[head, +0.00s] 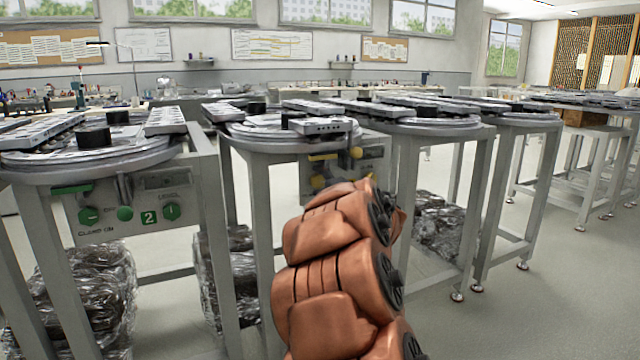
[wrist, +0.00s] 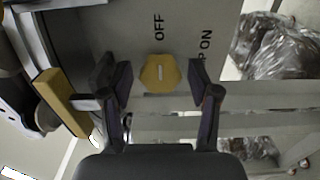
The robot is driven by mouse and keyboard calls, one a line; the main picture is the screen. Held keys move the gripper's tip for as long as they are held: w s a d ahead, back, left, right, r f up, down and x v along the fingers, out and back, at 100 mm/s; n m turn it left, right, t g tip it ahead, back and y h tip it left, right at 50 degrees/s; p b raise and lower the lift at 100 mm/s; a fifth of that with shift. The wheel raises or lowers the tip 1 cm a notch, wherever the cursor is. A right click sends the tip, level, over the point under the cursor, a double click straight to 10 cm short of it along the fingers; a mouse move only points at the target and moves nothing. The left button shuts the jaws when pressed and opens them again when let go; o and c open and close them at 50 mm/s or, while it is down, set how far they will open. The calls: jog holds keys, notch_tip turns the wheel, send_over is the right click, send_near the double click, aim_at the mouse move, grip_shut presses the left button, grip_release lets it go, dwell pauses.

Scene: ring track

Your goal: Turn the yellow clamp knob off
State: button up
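The yellow clamp knob (wrist: 159,72) is in the upper middle of the wrist view, on a grey panel (wrist: 105,32). A short pale mark on the knob runs sideways in the picture. The word OFF stands above it, and a partly cut label ending in "P ON" is to its right. My gripper (wrist: 159,82) is open, with one dark finger on each side of the knob and gaps between. In the head view my orange arm covers part of the panel with yellow fittings (head: 318,182), and my gripper cannot be made out there.
A yellow bar (wrist: 60,103) sticks out left of my fingers in the wrist view. A similar station with a green-fitted panel (head: 140,205) stands at the left. Wrapped bundles (head: 440,225) lie under the tables. Open floor (head: 545,290) is at the right.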

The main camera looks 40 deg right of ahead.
dwell(0.3)
jog(key=v, duration=1.2)
dwell(0.5)
